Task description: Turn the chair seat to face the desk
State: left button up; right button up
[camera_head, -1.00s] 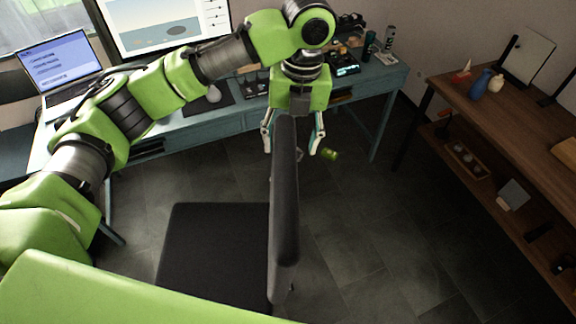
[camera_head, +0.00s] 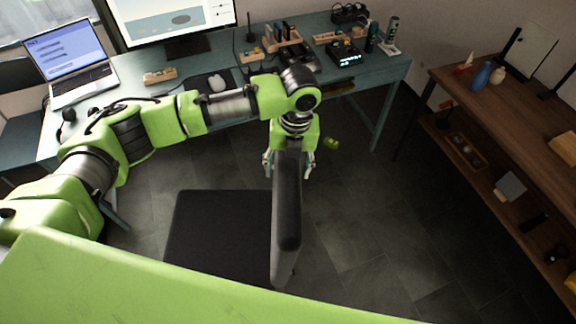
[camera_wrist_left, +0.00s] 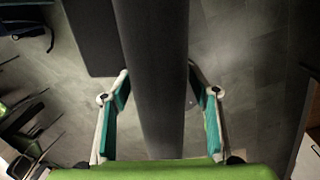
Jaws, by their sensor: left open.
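The dark chair seat (camera_head: 218,238) extends to the left of its upright backrest (camera_head: 287,225) in the head view, so the chair faces left. The teal desk (camera_head: 345,85) stands behind it at the back of the room. My left gripper (camera_head: 288,168) is at the far edge of the backrest, partly hidden by it. In the left wrist view, the open fingers of my left gripper (camera_wrist_left: 160,78) stand on either side of the backrest (camera_wrist_left: 152,45), with gaps visible. Part of the seat (camera_wrist_left: 90,40) shows at upper left there. My right gripper is not seen.
A laptop (camera_head: 70,60), a monitor (camera_head: 170,15) and a mouse (camera_head: 217,83) are on the desk. A wooden shelf (camera_head: 500,125) stands at the right. A small green object (camera_head: 331,143) shows beyond the backrest. The floor right of the chair is clear.

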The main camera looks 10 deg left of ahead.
aim_at(254, 238)
jog(key=k, duration=0.3)
jog(key=k+j+z, duration=0.4)
jog(key=k+j, duration=0.25)
jog(key=j, duration=0.15)
